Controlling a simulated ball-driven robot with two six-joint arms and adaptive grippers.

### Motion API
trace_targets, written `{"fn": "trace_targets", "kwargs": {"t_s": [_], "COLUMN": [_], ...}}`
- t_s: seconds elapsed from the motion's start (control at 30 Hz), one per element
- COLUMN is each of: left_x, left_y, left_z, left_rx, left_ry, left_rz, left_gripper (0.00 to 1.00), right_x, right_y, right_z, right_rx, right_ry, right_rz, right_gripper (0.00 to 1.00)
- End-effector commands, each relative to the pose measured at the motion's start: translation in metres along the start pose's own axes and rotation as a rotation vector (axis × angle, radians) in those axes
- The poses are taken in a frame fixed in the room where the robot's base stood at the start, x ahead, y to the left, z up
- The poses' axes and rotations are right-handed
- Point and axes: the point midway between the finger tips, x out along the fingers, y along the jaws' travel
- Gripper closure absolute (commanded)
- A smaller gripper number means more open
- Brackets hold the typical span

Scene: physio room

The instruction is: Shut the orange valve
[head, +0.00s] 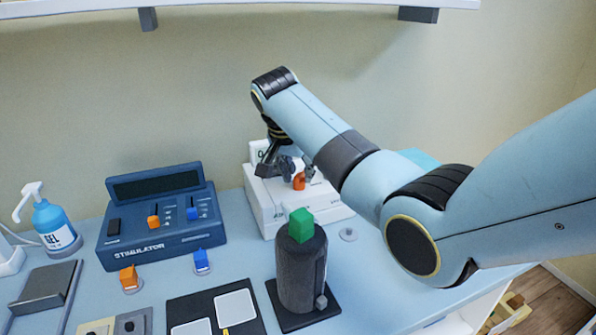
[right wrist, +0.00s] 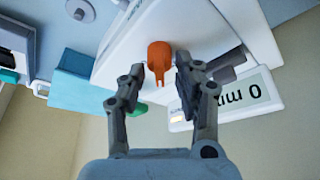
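The orange valve (right wrist: 159,58) is a small knob on the white device (head: 265,212) at the back of the table. In the head view the valve (head: 299,181) is partly hidden by my right gripper (head: 283,168). In the right wrist view my right gripper (right wrist: 155,82) is open, with its two fingers apart. The valve shows just past the fingertips, in line with the gap between them. The fingers do not appear to touch it. A small display on the device (right wrist: 245,97) reads "0" followed by cut-off letters. My left gripper is not in view.
A blue stimulator box (head: 155,225) with orange and blue sliders stands to the left. A dark cylinder (head: 302,270) with a green block (head: 301,225) on top stands in front of the device. A gel bottle (head: 54,228) is at far left.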

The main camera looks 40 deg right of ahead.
Motion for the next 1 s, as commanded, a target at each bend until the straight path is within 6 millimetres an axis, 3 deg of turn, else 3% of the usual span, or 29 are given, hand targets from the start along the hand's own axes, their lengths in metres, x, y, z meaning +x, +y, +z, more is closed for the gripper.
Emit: {"fn": "trace_targets", "kwargs": {"t_s": [0.27, 0.53, 0.77, 1.0], "left_x": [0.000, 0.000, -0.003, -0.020], "left_y": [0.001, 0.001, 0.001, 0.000], "left_z": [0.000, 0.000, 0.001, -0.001], "left_rx": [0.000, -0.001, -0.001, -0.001], "left_ry": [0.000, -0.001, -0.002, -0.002], "left_rz": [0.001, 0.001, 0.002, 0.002], "left_gripper": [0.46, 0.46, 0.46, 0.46], "right_x": [0.002, 0.002, 0.001, -0.001], "right_y": [0.000, 0.000, 0.000, 0.001], "right_z": [0.000, 0.000, 0.000, -0.001], "right_rx": [0.000, 0.000, -0.010, -0.091], "right_ry": [0.001, 0.000, 0.000, -0.001], "right_rz": [-0.001, -0.001, -0.004, -0.037], "right_gripper": [0.67, 1.00, 1.00, 1.00]}}
